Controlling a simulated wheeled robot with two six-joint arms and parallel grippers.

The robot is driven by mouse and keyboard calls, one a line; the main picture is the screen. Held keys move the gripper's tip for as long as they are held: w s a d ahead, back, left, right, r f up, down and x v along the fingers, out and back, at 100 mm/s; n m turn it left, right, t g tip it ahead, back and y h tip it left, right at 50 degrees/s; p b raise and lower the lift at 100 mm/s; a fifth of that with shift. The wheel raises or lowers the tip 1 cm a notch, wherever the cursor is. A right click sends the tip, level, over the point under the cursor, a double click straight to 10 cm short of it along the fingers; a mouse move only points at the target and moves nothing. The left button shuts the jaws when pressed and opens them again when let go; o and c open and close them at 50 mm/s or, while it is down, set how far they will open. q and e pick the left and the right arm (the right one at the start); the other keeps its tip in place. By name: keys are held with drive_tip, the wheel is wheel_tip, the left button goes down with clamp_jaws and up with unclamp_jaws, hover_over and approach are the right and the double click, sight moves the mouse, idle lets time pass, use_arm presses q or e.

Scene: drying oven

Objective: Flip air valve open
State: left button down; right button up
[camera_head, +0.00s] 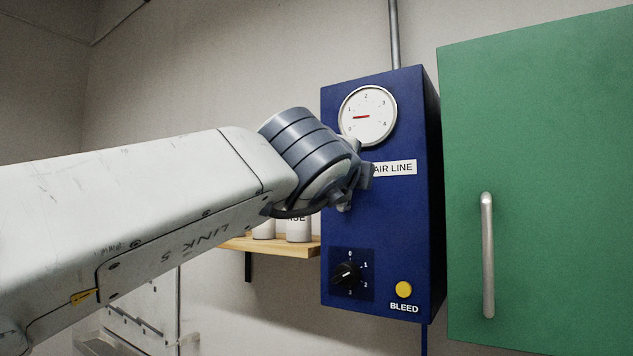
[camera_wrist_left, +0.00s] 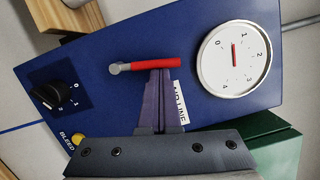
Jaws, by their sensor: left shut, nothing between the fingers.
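The air valve has a red lever handle (camera_wrist_left: 155,63) on a grey pivot (camera_wrist_left: 118,68), on the blue air line panel (camera_wrist_left: 110,40). In the wrist view the handle points right, from the pivot towards the gauge. My left gripper (camera_wrist_left: 159,74) is shut and empty, its fingertips at the lower side of the red handle; I cannot tell whether they touch it. In the head view my left wrist hides the valve on the blue panel (camera_head: 385,230), and the fingertips are not clear. My right gripper is in neither view.
A round gauge (camera_head: 368,116) with a red needle sits at the panel top. A black knob (camera_head: 346,274) and yellow bleed button (camera_head: 403,289) sit low. A green cabinet (camera_head: 550,150) with a metal handle stands right. A wooden shelf (camera_head: 285,247) holds white containers, left.

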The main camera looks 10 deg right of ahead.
use_arm(q)
drive_tip(key=shift+w+a+r, duration=0.15)
drive_tip(key=shift+w+a, duration=0.05)
drive_tip(key=shift+a, duration=0.05)
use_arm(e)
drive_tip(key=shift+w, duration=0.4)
use_arm(q)
drive_tip(key=shift+a, duration=0.1)
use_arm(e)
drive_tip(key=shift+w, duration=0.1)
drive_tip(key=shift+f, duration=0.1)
use_arm(q)
drive_tip(key=d, duration=0.1)
drive_tip(key=s+d+b, duration=0.1)
drive_tip(key=s+d, duration=0.1)
drive_tip(key=shift+s+f+b, duration=0.25)
drive_tip(key=shift+b, duration=0.1)
drive_tip(key=b+v, duration=0.4)
drive_tip(key=v, duration=0.6)
drive_tip(key=shift+r+b, duration=0.4)
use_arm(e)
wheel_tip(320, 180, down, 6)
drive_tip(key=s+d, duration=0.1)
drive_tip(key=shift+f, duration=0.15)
use_arm(q)
drive_tip(key=shift+s, duration=0.1)
